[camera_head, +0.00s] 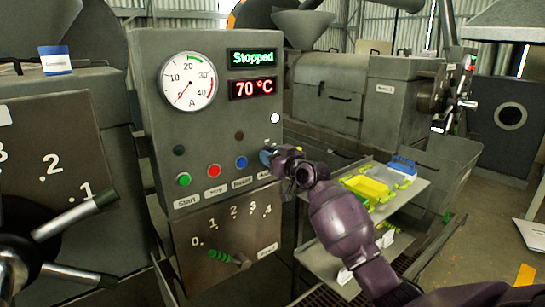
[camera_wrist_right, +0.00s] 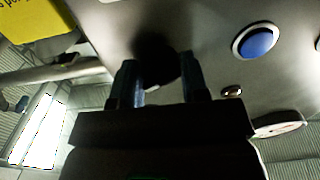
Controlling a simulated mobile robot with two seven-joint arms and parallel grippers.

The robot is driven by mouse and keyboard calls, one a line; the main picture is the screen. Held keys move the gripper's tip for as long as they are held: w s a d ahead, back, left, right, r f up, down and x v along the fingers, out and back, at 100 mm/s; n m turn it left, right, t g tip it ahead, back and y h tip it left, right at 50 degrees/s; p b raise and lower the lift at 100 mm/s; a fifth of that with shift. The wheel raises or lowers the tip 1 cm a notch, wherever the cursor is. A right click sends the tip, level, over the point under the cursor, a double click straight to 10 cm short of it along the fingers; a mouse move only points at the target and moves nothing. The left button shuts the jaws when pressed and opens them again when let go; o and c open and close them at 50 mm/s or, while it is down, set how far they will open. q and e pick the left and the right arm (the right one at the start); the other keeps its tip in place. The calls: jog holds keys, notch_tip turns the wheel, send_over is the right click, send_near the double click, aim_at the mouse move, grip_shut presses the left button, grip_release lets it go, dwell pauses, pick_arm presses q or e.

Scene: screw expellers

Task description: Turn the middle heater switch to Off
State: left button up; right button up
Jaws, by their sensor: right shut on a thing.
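A grey control panel (camera_head: 225,115) stands in the middle of the head view. My right gripper (camera_head: 270,156) is at the right end of its button row, beside the blue button (camera_head: 241,162). In the right wrist view its two fingers (camera_wrist_right: 160,88) are on either side of a dark knob (camera_wrist_right: 158,62) on the panel, shut on it. The knob's pointer and most of its label are hidden, so I cannot tell its setting or whether it is the middle heater switch. The blue button (camera_wrist_right: 258,42) also shows there. My left gripper is not in view.
The panel also has a green button (camera_head: 183,179), a red button (camera_head: 214,171), a dial gauge (camera_head: 188,82), and displays reading "Stopped" (camera_head: 253,58) and "70 °C" (camera_head: 252,88). A green-handled lever (camera_head: 230,258) sticks out below. A shelf holds a yellow item (camera_head: 366,187).

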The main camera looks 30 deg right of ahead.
jog(key=shift+f+n+b, duration=0.1)
jog(key=shift+n+b, duration=0.5)
jog(key=shift+n, duration=0.6)
jog(key=n, duration=0.2)
jog(key=shift+n, duration=0.4)
jog(key=n+p, duration=0.1)
jog(key=n, duration=0.5)
jog(key=shift+n, duration=0.4)
jog(key=o, duration=0.9)
jog(key=shift+s+d, duration=0.1)
jog(key=s+b, duration=0.1)
jog(key=s, duration=0.9)
jog(key=shift+s+d+b, duration=0.3)
jog(key=shift+d+b, duration=0.1)
